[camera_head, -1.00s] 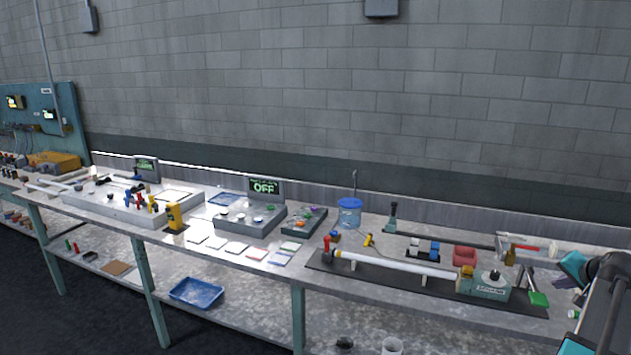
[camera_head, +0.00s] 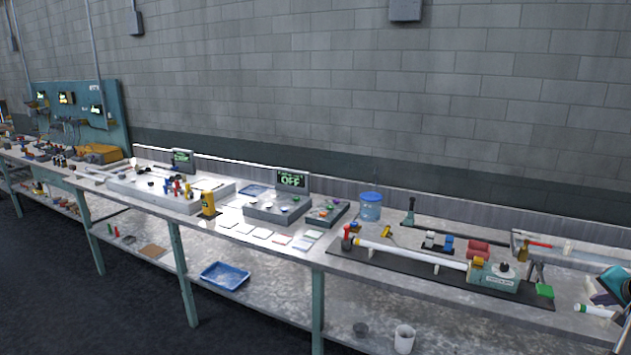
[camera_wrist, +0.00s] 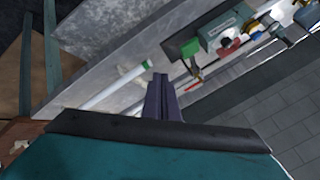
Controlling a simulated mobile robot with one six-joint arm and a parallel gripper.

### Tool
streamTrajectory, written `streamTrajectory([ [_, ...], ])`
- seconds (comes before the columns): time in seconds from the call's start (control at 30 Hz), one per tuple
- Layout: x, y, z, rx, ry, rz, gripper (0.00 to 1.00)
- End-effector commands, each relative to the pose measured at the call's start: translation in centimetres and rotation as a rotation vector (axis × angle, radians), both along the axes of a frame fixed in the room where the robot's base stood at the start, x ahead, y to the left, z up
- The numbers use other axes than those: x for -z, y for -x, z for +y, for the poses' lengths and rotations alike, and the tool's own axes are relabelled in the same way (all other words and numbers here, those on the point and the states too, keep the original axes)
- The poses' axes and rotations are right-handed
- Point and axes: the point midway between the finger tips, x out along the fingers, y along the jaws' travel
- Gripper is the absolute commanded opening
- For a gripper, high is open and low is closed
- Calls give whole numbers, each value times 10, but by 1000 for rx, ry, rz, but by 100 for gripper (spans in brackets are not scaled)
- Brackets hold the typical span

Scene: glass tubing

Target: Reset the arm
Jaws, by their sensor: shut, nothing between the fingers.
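My gripper (camera_wrist: 160,92) is shut and empty in the wrist view, its two dark fingers together above the bench. In the head view only part of my arm's end shows at the right edge, and the fingertips are hard to make out there. A white glass tube with a green end (camera_wrist: 130,82) lies in the wrist view, left of the fingers and apart from them. A long white tube (camera_head: 410,254) rests level on a dark base plate on the bench, between a red-topped fitting and a grey-green box (camera_head: 494,277).
A blue tray (camera_head: 224,276) and a white cup (camera_head: 404,339) stand on the lower shelf. Dark floor lies in front, bare at lower left.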

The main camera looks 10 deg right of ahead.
Motion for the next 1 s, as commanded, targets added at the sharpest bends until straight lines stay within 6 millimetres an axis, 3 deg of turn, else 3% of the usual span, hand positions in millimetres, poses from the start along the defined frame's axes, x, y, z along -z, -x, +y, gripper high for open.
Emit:
streamTrajectory([
  [0.27, 7, -34, 24, -50, -6, 3, 0],
  [0.57, 40, -80, 62, -122, -40, 22, 0],
  [0.77, 87, -125, 113, -206, -88, 52, 0],
  [1.0, 160, -173, 199, -324, -153, 113, 0],
])
